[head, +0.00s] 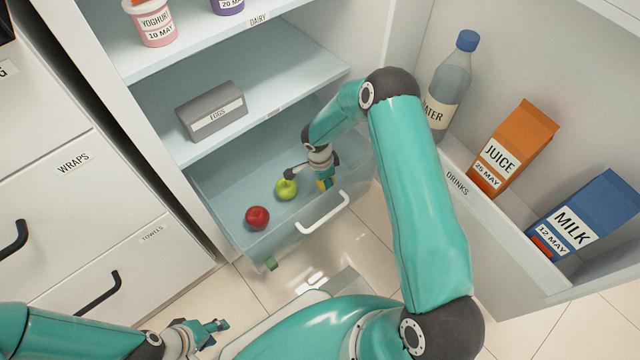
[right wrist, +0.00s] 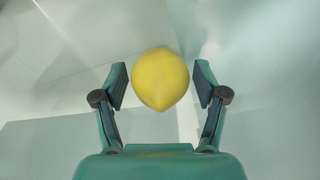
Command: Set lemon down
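The yellow lemon (right wrist: 160,80) is between the two fingers of my right gripper (right wrist: 160,85) in the right wrist view. A narrow gap shows on each side of it, so the fingers are open around it. In the head view the lemon (head: 325,184) shows in part under my right gripper (head: 318,172), low in the clear fridge drawer (head: 232,215). The gripper hides much of it. I cannot tell whether it touches the drawer floor. My left gripper (head: 214,332) is at the bottom left, away from the drawer, empty, its fingers apart.
A green apple (head: 286,189) lies just left of my right gripper, and a red apple (head: 257,217) further left in the drawer. The drawer has a white handle (head: 322,213). The open door's rack (head: 490,215) stands right.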

